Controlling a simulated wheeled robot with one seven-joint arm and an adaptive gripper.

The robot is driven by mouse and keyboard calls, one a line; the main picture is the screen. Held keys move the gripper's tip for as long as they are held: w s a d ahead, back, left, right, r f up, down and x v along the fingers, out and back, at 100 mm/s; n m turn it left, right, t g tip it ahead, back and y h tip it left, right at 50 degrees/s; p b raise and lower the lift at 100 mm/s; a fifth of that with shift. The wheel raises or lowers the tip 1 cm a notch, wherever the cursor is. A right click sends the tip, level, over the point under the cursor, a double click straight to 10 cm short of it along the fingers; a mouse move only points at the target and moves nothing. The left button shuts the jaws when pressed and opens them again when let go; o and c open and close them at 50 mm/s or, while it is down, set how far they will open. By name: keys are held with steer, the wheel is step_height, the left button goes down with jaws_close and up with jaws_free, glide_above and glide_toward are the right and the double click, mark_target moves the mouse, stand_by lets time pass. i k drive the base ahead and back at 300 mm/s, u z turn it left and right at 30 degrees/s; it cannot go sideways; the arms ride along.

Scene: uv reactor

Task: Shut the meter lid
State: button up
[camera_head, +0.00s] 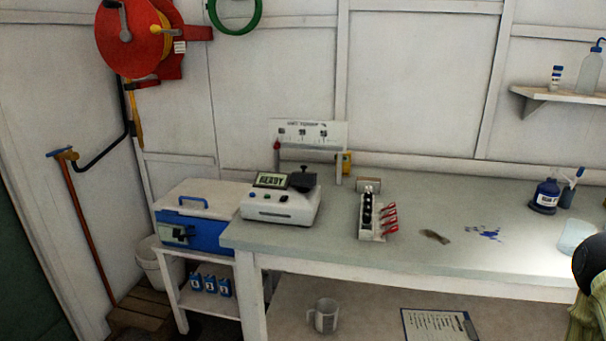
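The meter (281,208) is a white box at the left end of the workbench, with a tilted screen (271,180) that reads READY. Its small dark lid (303,180) is at the top right of the meter, beside the screen. A narrow dark part stands up at the lid's back. The lid is too small in this view to tell its exact angle or whether it is fully seated. My gripper is not in view.
The workbench (460,250) holds a rack (373,218) with red-handled items right of the meter, then stains and blue bottles (545,196). A blue cooler (190,211) stands left. A dark rounded object (590,262) is cut off at the right edge.

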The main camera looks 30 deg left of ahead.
mark_target(304, 178)
steer(key=k, duration=1.15)
steer(key=u, duration=0.6)
steer(key=i, duration=0.65)
steer(key=u, duration=0.5)
steer(key=i, duration=0.85)
steer(key=z, duration=0.25)
